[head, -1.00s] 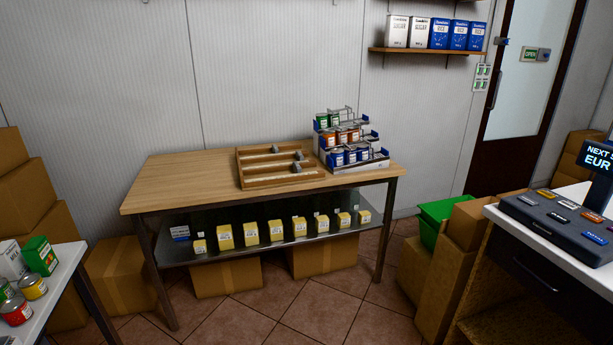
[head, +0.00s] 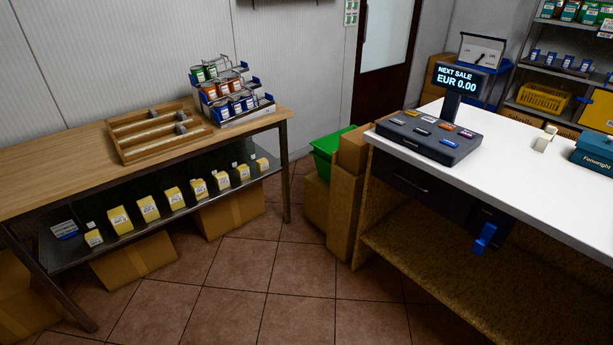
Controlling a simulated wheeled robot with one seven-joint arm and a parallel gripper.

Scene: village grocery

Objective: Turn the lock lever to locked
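A blue lever (head: 485,238) sits on a dark panel (head: 492,218) under the counter top, to the right of the dark drawer (head: 412,185). Its handle hangs downward with a slight tilt. It is small in the head view, and no lock marking is legible, so I cannot tell whether it stands at locked. The dark-framed door (head: 386,50) shows only in part at the top. My gripper is not in view.
The white counter (head: 540,190) bears a till (head: 428,136) reading EUR 0.00. Boxes (head: 345,215) and a green crate (head: 326,152) stand at its left end. A wooden table (head: 60,150) stands at left. Tiled floor (head: 260,275) is clear between them.

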